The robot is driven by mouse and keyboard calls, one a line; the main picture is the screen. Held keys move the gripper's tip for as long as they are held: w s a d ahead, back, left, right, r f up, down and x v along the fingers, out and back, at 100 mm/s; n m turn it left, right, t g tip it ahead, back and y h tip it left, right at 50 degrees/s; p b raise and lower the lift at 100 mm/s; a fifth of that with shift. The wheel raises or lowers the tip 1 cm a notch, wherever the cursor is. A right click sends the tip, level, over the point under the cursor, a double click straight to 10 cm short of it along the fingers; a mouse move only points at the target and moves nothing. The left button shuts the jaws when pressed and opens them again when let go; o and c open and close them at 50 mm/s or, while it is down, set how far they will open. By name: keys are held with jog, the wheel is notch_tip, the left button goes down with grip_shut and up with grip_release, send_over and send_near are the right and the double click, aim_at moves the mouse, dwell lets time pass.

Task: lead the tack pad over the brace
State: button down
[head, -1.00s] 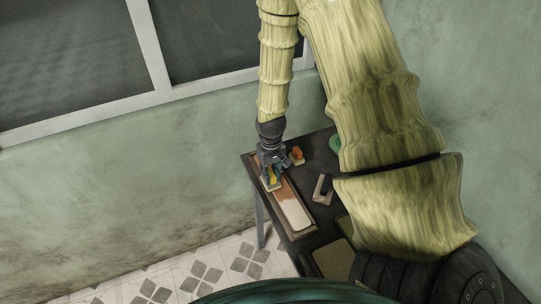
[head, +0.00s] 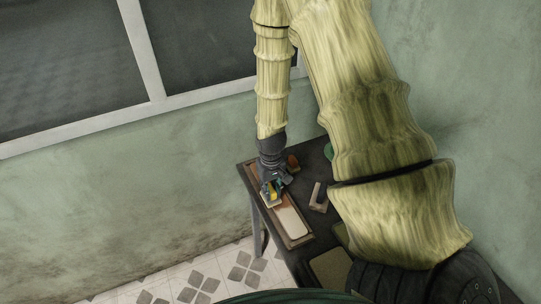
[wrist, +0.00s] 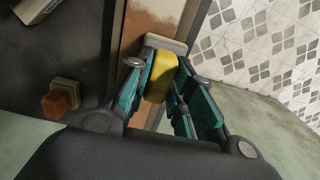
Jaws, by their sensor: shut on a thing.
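The tack pad (wrist: 168,44) is a pale flat pad with a yellow grip block (wrist: 159,84). My gripper (head: 271,192) is shut on the yellow block, its teal-lined fingers on either side, as the wrist view shows (wrist: 162,78). The brace, a long narrow board (head: 293,224), is pale at its near end and reddish brown beside the pad. It lies in a dark brown-edged tray on the table. The pad is over the brown part of the board; whether it touches is hard to tell.
An orange-topped block (wrist: 56,103) stands on the dark table (head: 292,262) beside the tray. A block with a pale edge (head: 318,197) lies to the right of the board. A green thing (head: 328,151) is partly behind my arm. A wall and window are behind.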

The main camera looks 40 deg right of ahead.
jog(key=shift+s+a, duration=0.2)
jog(key=shift+s, duration=0.45)
jog(key=shift+s+a, duration=0.15)
jog(key=shift+s, duration=0.5)
jog(key=shift+s+a+f, duration=0.1)
jog(key=shift+s+a, duration=0.1)
jog(key=shift+s, duration=0.65)
jog(key=shift+s+a+f, duration=0.1)
jog(key=shift+s+a, duration=0.1)
jog(key=shift+s, duration=0.6)
jog(key=shift+s, duration=0.1)
jog(key=shift+s+a+r+p, duration=0.1)
jog(key=shift+s+a+p, duration=0.1)
jog(key=shift+s, duration=0.55)
jog(key=shift+s+a+r+p, duration=0.1)
jog(key=shift+s+p, duration=0.1)
jog(key=shift+s, duration=0.5)
jog(key=shift+s, duration=0.1)
jog(key=shift+s+a+f, duration=0.1)
jog(key=shift+s+a, duration=0.15)
jog(key=shift+s, duration=0.5)
jog(key=shift+s+a+f, duration=0.1)
jog(key=shift+s+a, duration=0.1)
jog(key=shift+s, duration=0.55)
